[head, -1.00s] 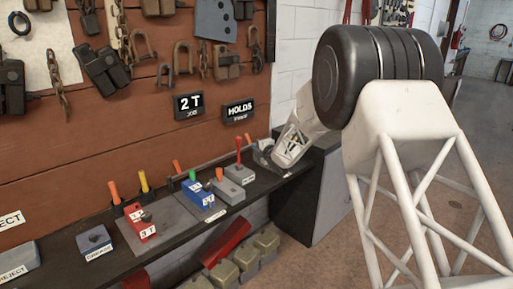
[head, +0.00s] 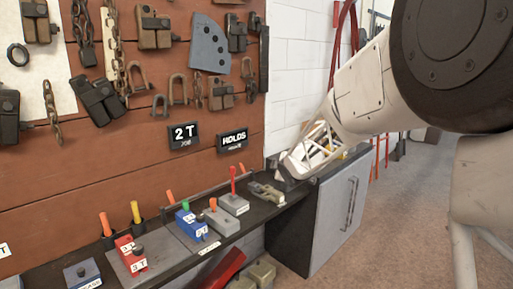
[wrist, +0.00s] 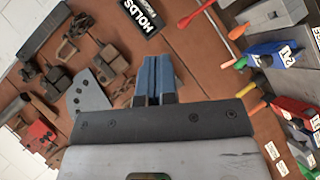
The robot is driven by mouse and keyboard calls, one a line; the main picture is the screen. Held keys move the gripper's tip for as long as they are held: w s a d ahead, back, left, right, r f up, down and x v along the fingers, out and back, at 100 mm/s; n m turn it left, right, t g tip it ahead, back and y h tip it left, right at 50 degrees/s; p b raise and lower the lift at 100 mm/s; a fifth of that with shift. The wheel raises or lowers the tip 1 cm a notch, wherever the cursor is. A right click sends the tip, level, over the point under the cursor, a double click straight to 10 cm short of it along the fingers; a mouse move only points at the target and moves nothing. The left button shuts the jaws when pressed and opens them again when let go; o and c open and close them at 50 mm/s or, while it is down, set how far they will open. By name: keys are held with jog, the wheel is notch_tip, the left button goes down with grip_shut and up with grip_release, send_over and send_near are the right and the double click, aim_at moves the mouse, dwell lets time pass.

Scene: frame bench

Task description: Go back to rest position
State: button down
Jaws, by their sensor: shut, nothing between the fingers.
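My gripper (wrist: 153,75) shows in the wrist view with its two blue fingers together and nothing between them. In the head view my arm reaches in from the upper right, and its end is over the right end of the dark shelf (head: 110,262), near the grey cabinet. The fingertips are hard to make out there. In the wrist view the fingers point toward the brown wall board (wrist: 205,60).
Red (head: 131,253) and blue (head: 190,222) blocks and a grey block with a red rod (head: 233,204) stand on the shelf. A grey cabinet (head: 335,215) is at its right end. Shackles and chains hang on the board. Open floor lies right of the cabinet.

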jog(key=s+d+r+m+g+h, duration=0.1)
jog(key=s+d+r+m, duration=0.15)
jog(key=s, duration=0.45)
jog(key=s+d+r+m+g+h, duration=0.1)
jog(key=s+d+m+h, duration=0.2)
jog(key=s, duration=0.4)
jog(key=s+d+f+m+g, duration=0.1)
jog(key=s+m+g, duration=0.1)
jog(key=s, duration=1.1)
jog(key=s+d+f+m+g, duration=0.1)
jog(key=s+m, duration=0.4)
jog(key=s, duration=0.9)
jog(key=s+d+f+m+g+y, duration=0.1)
jog(key=s+m+g, duration=0.3)
jog(key=s, duration=0.9)
jog(key=shift+s+d+f+g, duration=0.35)
jog(key=shift+d+g, duration=0.25)
jog(key=shift+d, duration=0.15)
